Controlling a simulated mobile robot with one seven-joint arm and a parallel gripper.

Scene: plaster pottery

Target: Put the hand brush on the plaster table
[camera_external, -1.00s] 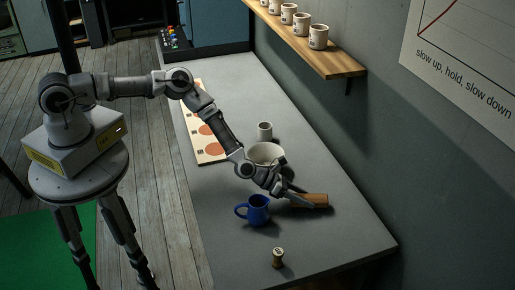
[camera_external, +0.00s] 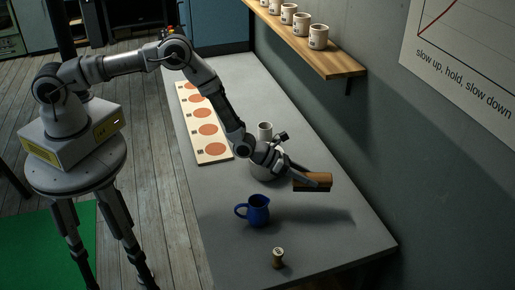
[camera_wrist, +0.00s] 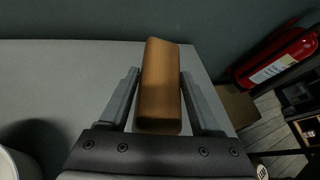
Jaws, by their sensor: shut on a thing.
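The hand brush (camera_external: 309,188) shows as a brown wooden block, with no bristles visible. My gripper (camera_external: 316,180) is shut on it and holds it above the long grey table (camera_external: 335,240), where a shadow falls below. In the wrist view the brush (camera_wrist: 161,80) lies lengthwise between the two fingers of my gripper (camera_wrist: 160,95). I cannot tell from its look which table is the plaster table; the grey one is the only table clearly seen.
A blue jug (camera_external: 258,211) and a small cork-like piece (camera_external: 278,257) stand toward the near end. A white bowl (camera_external: 262,172), partly hidden by my arm, and a cup (camera_external: 265,130) stand farther back. A board with orange discs (camera_external: 205,129) lies along the left edge. A mug shelf (camera_external: 335,62) is on the wall.

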